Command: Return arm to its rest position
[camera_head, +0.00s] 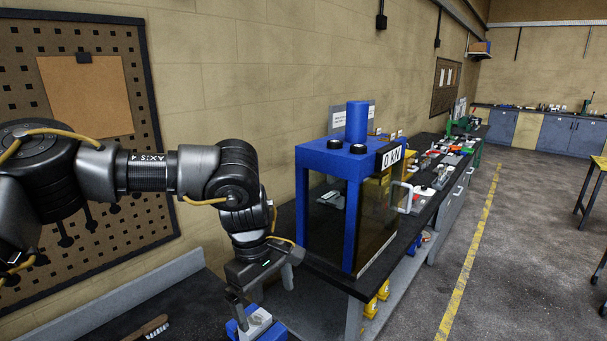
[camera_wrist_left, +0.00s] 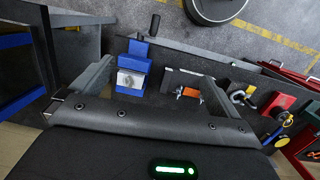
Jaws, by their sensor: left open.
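My left arm comes in from the left in the head view, bent at the elbow, with its forearm hanging down. My left gripper (camera_head: 264,294) is at the lower end, pointing down over the bench, open with nothing between its fingers. A blue and grey vise-like block (camera_head: 258,324) is just below it, partly cut off by the picture's bottom edge. In the left wrist view, the open fingers of the gripper (camera_wrist_left: 155,78) spread wide, and the blue block (camera_wrist_left: 132,66) shows between them, nearer one finger. I cannot tell whether they touch. My right gripper is not in view.
A blue-framed press (camera_head: 351,185) stands on the bench right of my arm. A pegboard (camera_head: 60,240) hangs on the wall behind. A brush (camera_head: 147,328) lies at lower left. Open floor (camera_head: 530,220) with a yellow line is at the right.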

